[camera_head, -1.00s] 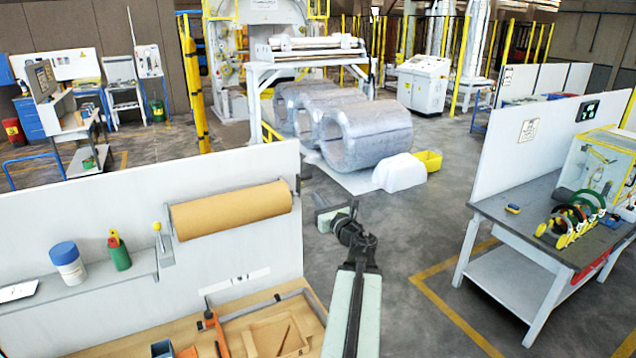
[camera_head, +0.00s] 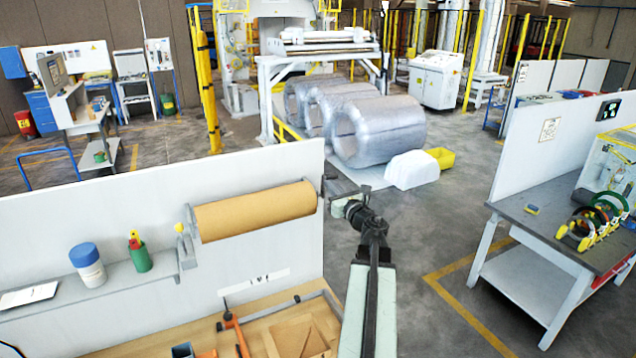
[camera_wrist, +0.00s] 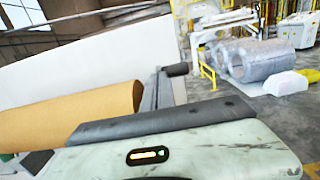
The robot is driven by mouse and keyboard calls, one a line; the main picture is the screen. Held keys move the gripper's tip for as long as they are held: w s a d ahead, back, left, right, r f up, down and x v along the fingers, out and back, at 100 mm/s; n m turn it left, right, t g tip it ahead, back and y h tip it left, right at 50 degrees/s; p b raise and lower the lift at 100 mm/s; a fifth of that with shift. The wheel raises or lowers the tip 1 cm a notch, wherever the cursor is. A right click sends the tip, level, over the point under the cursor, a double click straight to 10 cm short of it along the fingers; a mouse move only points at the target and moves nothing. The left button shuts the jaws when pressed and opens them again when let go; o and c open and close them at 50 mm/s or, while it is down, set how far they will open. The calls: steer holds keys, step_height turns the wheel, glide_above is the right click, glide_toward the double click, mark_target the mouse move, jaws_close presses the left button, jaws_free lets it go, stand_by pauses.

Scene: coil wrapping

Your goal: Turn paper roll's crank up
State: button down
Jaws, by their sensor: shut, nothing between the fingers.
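The brown paper roll (camera_head: 255,210) is mounted on the front of a white panel in the head view. In the wrist view the roll (camera_wrist: 75,112) lies at the left. Its crank (camera_wrist: 177,70) is a grey arm with a dark knob, just past the roll's right end. In the head view the crank is small and dark at the panel's right edge, partly lost beside my gripper. My gripper (camera_head: 341,188) is shut and empty, just right of the roll's end. In the wrist view its dark finger lies in front of the crank's lower part; I cannot tell whether they touch.
A grey shelf (camera_head: 40,300) holds a white jar with a blue lid (camera_head: 87,265) and a green bottle (camera_head: 139,252). A wooden bench (camera_head: 200,338) lies below. Large wrapped coils (camera_head: 378,130) stand behind. A grey table (camera_head: 560,235) is at right; the floor between is clear.

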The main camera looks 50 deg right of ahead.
steer(key=shift+w+d+r, duration=0.1)
steer(key=shift+w, duration=0.35)
steer(key=shift+w+d+r, duration=0.2)
steer(key=shift+w, duration=0.35)
steer(key=shift+w+f, duration=0.1)
